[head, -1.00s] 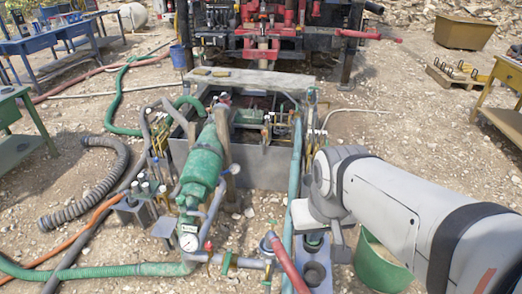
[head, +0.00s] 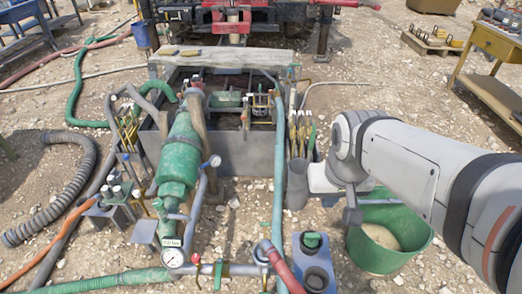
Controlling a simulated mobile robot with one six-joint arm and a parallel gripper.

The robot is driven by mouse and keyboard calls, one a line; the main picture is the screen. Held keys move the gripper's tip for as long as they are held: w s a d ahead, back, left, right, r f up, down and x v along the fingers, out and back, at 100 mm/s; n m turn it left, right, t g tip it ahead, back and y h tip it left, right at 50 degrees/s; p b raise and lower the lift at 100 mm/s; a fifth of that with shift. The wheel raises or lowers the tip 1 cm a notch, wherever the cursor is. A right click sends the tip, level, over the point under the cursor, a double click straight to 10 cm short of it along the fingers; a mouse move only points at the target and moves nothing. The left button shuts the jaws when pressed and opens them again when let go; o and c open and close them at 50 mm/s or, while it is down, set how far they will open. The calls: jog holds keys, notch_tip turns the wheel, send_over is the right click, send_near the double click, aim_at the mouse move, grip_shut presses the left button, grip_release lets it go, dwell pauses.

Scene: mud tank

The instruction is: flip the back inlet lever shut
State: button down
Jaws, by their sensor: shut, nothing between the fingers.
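The grey mud tank (head: 250,152) stands at the centre, with a plank across its back edge. A green pump (head: 178,160) sits in front of it, joined to pipes and a pressure gauge (head: 173,257). A small red-topped valve lever (head: 197,262) and a green lever (head: 218,272) are on the low front pipe. Small red and yellow fittings show inside the tank, too small to read as open or shut. I cannot tell which part is the back inlet lever. My white arm reaches in from the right; its gripper fingers are not visible.
A green tub (head: 405,240) stands under my arm at the right. A grey cup of tools (head: 298,180) stands beside the tank's right side. A red pipe (head: 285,268) and a teal pipe (head: 279,165) run at the front right. Hoses lie across the left ground.

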notch_tip(320, 180, down, 4)
jog(key=w+b, duration=0.2)
jog(key=w, duration=0.1)
jog(key=b, duration=1.2)
send_over(265, 223)
jog(key=s, duration=0.2)
jog(key=s+x, duration=0.2)
jog(key=x, duration=0.6)
jog(key=s+f+x, duration=0.1)
jog(key=s+x, duration=0.1)
jog(key=x, duration=0.6)
jog(key=shift+w+r, duration=0.15)
jog(key=shift+w, duration=0.25)
jog(key=b+x, duration=0.1)
jog(key=x, duration=0.3)
jog(key=b+x, duration=0.1)
jog(key=x, duration=0.3)
jog(key=s+b+x, duration=0.1)
jog(key=x, duration=0.3)
jog(key=shift+f+b, duration=0.4)
jog(key=shift+f, duration=0.05)
jog(key=shift+s+f, duration=0.1)
jog(key=shift+f, duration=0.45)
